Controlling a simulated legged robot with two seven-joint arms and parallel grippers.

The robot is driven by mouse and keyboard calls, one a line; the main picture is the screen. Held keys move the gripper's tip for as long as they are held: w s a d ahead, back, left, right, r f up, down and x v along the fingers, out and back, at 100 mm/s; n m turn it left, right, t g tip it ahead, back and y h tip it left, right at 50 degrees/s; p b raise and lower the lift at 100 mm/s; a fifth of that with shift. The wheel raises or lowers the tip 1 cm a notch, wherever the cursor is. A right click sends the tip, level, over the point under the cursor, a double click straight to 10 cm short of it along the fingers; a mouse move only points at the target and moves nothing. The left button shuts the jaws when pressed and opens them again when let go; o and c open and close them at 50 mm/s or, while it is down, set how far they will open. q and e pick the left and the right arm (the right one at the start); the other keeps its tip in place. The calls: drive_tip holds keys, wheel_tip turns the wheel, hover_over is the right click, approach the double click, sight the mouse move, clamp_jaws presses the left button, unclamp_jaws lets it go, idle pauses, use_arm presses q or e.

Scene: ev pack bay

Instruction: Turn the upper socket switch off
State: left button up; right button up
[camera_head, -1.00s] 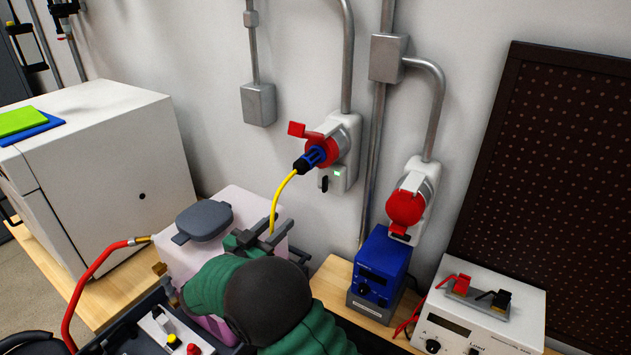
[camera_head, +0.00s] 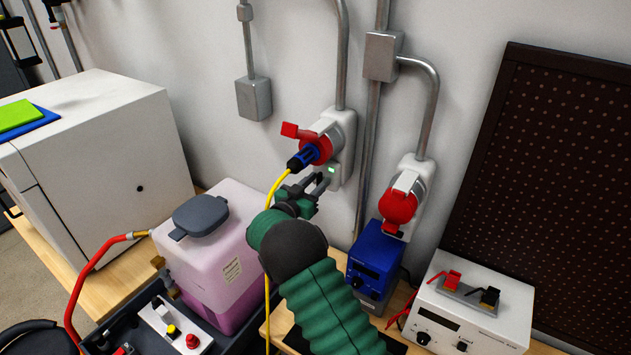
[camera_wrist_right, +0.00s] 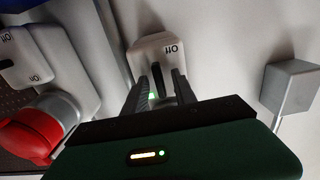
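The upper socket (camera_head: 345,130) is a white wall box with a raised red lid; a blue plug (camera_head: 305,157) on a yellow cable sits in it. Its switch housing (camera_head: 334,172) is below, with a green light lit. In the wrist view the housing (camera_wrist_right: 152,45) is marked "Off" and a dark switch lever (camera_wrist_right: 157,80) shows between the fingers. My right gripper (camera_head: 322,183) is open at the switch, also in the wrist view (camera_wrist_right: 164,76), one finger either side of the lever. I cannot tell whether they touch it. My left gripper is not in view.
A lower socket with a red lid (camera_head: 398,207) is to the right, above a blue device (camera_head: 376,262). A white power supply (camera_head: 472,310) stands at the lower right. A pink-filled container (camera_head: 210,250) is left of my arm. Conduits (camera_head: 372,130) run up the wall.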

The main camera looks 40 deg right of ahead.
drive_tip(key=shift+d, duration=0.15)
drive_tip(key=shift+c, duration=0.2)
drive_tip(key=shift+d+f, duration=0.1)
drive_tip(key=shift+d, duration=0.05)
drive_tip(key=shift+c, duration=1.1)
drive_tip(key=shift+a, duration=0.3)
clamp_jaws()
drive_tip(key=shift+a, duration=0.15)
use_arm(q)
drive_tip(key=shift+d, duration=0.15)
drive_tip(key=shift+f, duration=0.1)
